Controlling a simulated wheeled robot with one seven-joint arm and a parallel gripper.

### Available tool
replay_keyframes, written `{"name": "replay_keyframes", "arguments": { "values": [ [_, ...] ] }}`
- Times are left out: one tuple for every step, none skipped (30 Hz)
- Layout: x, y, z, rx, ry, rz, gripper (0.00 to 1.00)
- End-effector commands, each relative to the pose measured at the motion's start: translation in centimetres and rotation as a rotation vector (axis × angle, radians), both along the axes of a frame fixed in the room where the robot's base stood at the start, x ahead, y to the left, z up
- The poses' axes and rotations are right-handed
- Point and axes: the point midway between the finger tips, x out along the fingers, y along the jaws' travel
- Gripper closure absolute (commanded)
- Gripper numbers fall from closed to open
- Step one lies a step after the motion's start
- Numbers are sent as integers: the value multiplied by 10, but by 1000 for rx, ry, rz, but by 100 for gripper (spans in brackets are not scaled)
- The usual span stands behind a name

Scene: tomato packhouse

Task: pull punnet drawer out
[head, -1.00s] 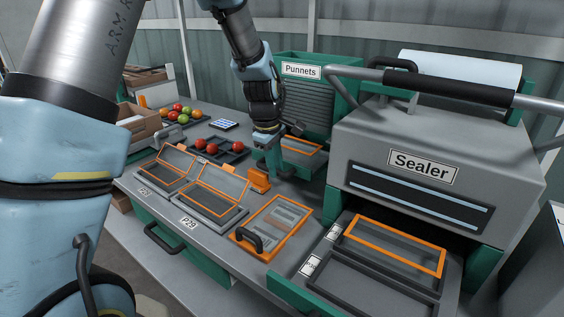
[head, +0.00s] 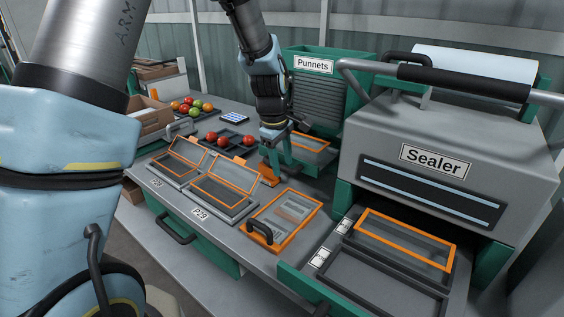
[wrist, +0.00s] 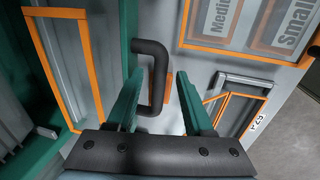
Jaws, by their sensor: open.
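The punnet dispenser (head: 316,66), labelled "Punnets", stands at the back of the bench. At its foot is the green drawer (head: 285,159) with an orange-rimmed clear punnet (head: 312,142) in it. In the wrist view the punnet (wrist: 62,60) shows at upper left, beside the drawer's green front (wrist: 130,40). The dark drawer handle (wrist: 160,55) juts out between the green fingers of my open gripper (wrist: 158,78), with a gap visible on each side. In the head view my gripper (head: 275,135) is at the drawer's front left, and its fingers are hard to make out.
An orange block (head: 267,174) stands close below my gripper. A tray of red tomatoes (head: 233,146) lies left of the gripper.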

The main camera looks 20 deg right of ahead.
Motion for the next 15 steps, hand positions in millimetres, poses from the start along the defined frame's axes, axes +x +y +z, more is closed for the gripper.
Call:
{"name": "replay_keyframes", "arguments": {
  "values": [
    [0, 0, 3, -1, -2, 0, 48],
    [0, 0, 5, -2, -2, 0, 48],
    [0, 1, 10, -3, -4, -1, 48],
    [-1, 1, 14, -3, -4, -1, 48],
    [-1, 2, 19, -3, -4, -1, 48],
    [-2, 4, 26, -5, -5, 0, 48],
    [-2, 5, 32, -4, -5, 0, 48],
    [-3, 6, 38, -5, -6, 1, 48],
    [-3, 7, 46, -5, -6, 1, 48],
    [-4, 8, 53, -5, -5, 0, 48],
    [-5, 9, 58, -5, -5, -1, 48],
    [-6, 10, 66, -5, -5, -1, 48],
    [-6, 11, 71, -5, -5, -1, 48],
    [-7, 12, 76, -4, -3, -1, 48],
    [-8, 14, 83, -5, -4, -1, 48]
  ]
}}
